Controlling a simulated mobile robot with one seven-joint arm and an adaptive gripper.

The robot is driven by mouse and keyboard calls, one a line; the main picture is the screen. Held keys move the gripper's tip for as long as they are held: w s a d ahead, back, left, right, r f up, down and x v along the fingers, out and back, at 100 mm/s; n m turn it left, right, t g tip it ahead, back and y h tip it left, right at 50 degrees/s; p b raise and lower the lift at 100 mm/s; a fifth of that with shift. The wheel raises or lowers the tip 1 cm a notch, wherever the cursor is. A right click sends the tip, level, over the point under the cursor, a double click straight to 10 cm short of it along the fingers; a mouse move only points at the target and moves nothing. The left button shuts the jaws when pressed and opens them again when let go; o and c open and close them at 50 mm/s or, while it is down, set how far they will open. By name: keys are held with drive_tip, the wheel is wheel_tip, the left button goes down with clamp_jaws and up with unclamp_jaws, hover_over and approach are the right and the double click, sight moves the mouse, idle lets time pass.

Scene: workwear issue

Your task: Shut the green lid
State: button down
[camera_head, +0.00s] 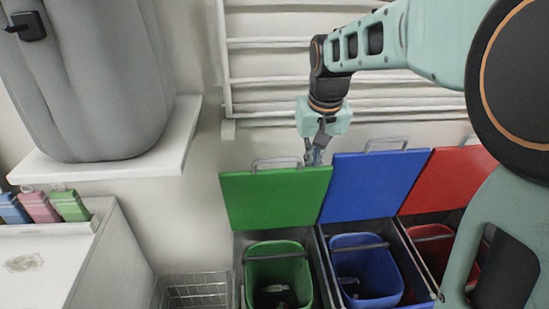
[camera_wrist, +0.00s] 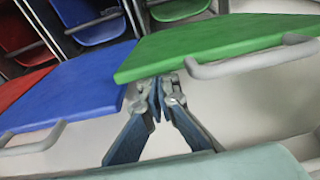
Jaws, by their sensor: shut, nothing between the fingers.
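The green lid (camera_head: 275,197) stands raised, tilted back toward the wall, behind the open bin compartment with a green bucket (camera_head: 277,275). Its grey handle (camera_head: 277,162) is on the upper edge. In the wrist view the green lid (camera_wrist: 215,42) fills the upper right, with its handle (camera_wrist: 255,62) on the near edge. My gripper (camera_head: 314,158) is at the lid's upper right corner, behind its top edge, near the gap to the blue lid. In the wrist view my gripper (camera_wrist: 157,92) is shut and empty, its fingertips close to the green lid's edge; I cannot tell whether they touch.
The blue lid (camera_head: 370,184) and red lid (camera_head: 447,177) also stand raised over a blue bucket (camera_head: 366,270) and a red bucket (camera_head: 431,245). A white rail rack (camera_head: 260,75) is on the wall behind. A wire basket (camera_head: 195,291) sits left of the bins.

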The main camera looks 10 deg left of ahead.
drive_tip(key=shift+s+d+f+b, duration=0.1)
drive_tip(key=shift+s+b, duration=0.1)
drive_tip(key=shift+s, duration=0.35)
drive_tip(key=shift+s+d+f+b, duration=0.1)
drive_tip(key=shift+s+b, duration=0.05)
drive_tip(key=shift+s, duration=0.4)
wheel_tip(320, 180, up, 10)
drive_tip(key=p, duration=0.8)
drive_tip(key=shift+r, duration=0.15)
drive_tip(key=shift+w, duration=0.1)
